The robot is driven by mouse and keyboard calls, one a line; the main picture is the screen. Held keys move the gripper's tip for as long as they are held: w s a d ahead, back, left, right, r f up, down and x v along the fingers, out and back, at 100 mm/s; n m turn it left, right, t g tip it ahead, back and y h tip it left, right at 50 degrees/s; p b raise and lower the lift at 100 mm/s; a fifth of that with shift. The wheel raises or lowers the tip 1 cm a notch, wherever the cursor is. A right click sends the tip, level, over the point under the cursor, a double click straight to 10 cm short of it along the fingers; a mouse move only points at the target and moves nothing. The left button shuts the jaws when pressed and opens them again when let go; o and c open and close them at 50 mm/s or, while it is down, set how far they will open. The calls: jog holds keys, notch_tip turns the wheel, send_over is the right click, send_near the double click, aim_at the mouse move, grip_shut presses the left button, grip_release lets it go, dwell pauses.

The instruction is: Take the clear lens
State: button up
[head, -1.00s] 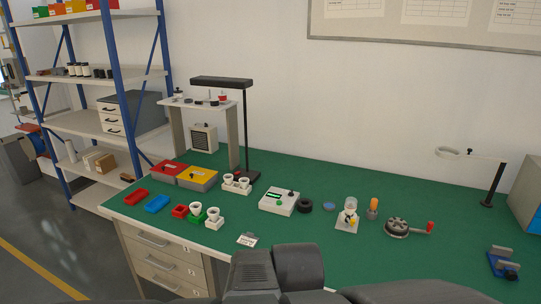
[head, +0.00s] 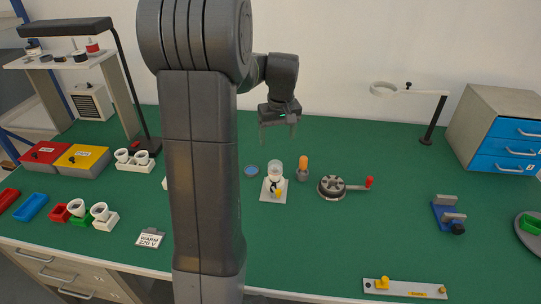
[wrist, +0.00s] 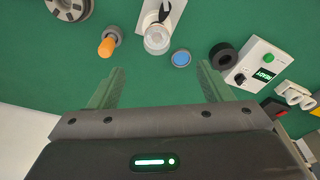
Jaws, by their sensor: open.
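A clear, cup-like piece, which looks like the clear lens (head: 275,167), stands upright on a small white-plated stand (head: 267,195) near the middle of the green bench. In the wrist view the clear lens (wrist: 157,40) shows beyond the fingertips, slightly left of centre. My gripper (head: 278,132) is open and empty, above and behind the stand in the head view. Its two fingers (wrist: 162,75) are apart in the wrist view, with only green bench top between them. They touch nothing.
A flat blue disc (head: 251,171) lies just left of the stand, and an orange-topped bulb (head: 303,166) stands just right. A round crank device (head: 332,188) is further right. A black ring (wrist: 223,55) and a READY box (wrist: 262,65) are nearby.

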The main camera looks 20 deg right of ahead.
jog(key=f, duration=0.2)
jog(key=w+f, duration=0.1)
jog(key=f, duration=0.2)
jog(key=w+d+f, duration=0.1)
jog(key=f, duration=0.2)
jog(key=shift+f+p, duration=0.2)
jog(key=shift+p, duration=0.2)
jog(key=shift+w+f+p, duration=0.2)
jog(key=shift+f+p, duration=0.05)
jog(key=shift+f, duration=0.65)
jog(key=shift+w+f+p, duration=0.15)
jog(key=shift+f+p, duration=0.05)
jog(key=shift+f, duration=0.65)
jog(key=shift+w+f+p, duration=0.2)
jog(key=shift+f+p, duration=0.05)
jog(key=shift+f, duration=0.65)
jog(key=c, duration=1)
jog(key=shift+r, duration=0.15)
notch_tip(320, 180, up, 10)
jog(key=b, duration=0.1)
notch_tip(320, 180, up, 4)
jog(key=p, duration=0.3)
send_over(275, 164)
jog(key=shift+r, duration=0.15)
